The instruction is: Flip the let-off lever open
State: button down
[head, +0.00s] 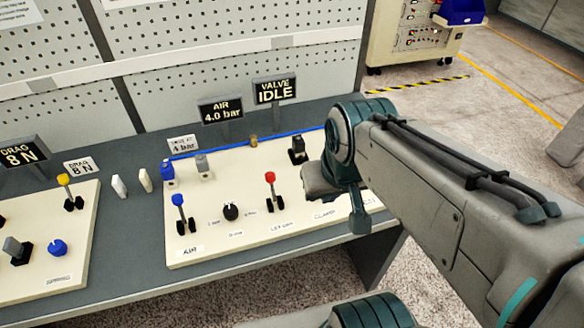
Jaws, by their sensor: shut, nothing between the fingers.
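The let-off lever (271,188) has a red knob on a grey shaft in a black base. It stands nearly upright on the cream panel (210,250), above a small label that appears to read let-off. My gripper (319,181) shows only in part, as a grey shape at the end of my arm, to the right of the lever and apart from it. It is shut and empty. My wrist and arm hide much of it and the right part of the panel, so its fingertips are hard to make out.
A blue-knobbed lever (180,212) marked air and a black dial (231,211) stand left of the let-off lever. A black clamp switch (297,149) stands behind. Signs read air 4.0 bar (221,111) and valve idle (274,90). A second panel (50,285) lies left.

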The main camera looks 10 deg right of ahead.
aim_at(270, 176)
jog(key=u, duration=0.85)
jog(key=i, duration=0.35)
jog(key=z, duration=1.2)
